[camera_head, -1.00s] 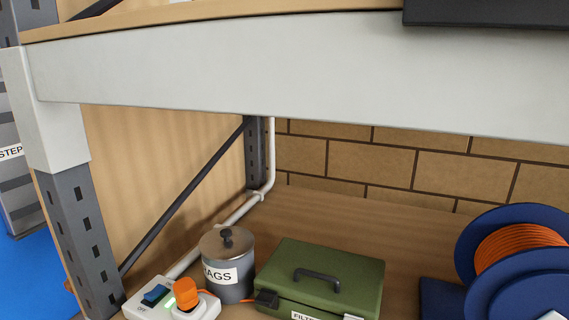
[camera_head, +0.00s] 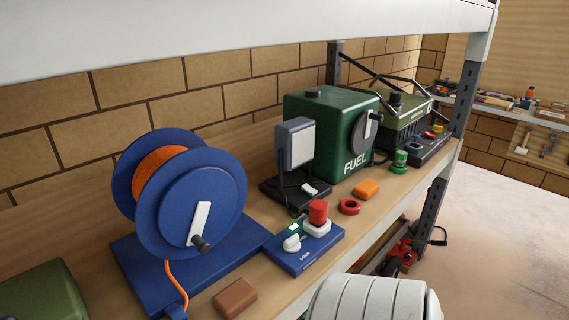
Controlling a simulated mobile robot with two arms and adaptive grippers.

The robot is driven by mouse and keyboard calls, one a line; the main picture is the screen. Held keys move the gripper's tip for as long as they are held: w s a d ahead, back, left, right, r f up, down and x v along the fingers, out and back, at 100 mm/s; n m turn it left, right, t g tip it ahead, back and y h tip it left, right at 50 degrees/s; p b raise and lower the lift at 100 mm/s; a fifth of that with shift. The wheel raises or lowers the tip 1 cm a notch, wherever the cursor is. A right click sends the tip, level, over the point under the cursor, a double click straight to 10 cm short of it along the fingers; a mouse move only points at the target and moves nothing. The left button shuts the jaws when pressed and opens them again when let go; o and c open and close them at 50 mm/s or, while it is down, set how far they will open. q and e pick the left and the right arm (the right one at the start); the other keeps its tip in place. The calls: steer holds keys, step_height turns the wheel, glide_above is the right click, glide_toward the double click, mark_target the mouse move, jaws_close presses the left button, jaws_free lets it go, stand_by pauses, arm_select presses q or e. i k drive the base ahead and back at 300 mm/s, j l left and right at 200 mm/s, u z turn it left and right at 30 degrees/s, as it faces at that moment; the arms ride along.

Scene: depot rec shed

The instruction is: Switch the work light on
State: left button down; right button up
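The work light (camera_head: 298,144), a grey box-shaped lamp head on a black base (camera_head: 284,194), stands on the wooden shelf between the blue cable reel and the green fuel box. Its face looks pale grey and shows no glow. A small white switch or rocker (camera_head: 309,189) sits on the front of the base; its position is too small to tell. Neither of my grippers shows in this view.
The cable reel (camera_head: 191,194) with orange cable stands left. In front of the light are a blue socket block (camera_head: 304,252) with a red plug (camera_head: 318,212), a red ring (camera_head: 349,206) and an orange block (camera_head: 366,188). The fuel box (camera_head: 327,128) stands right. A brown block (camera_head: 235,296) lies near the edge.

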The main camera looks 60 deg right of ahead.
mark_target(305, 187)
steer(key=z, duration=2.15)
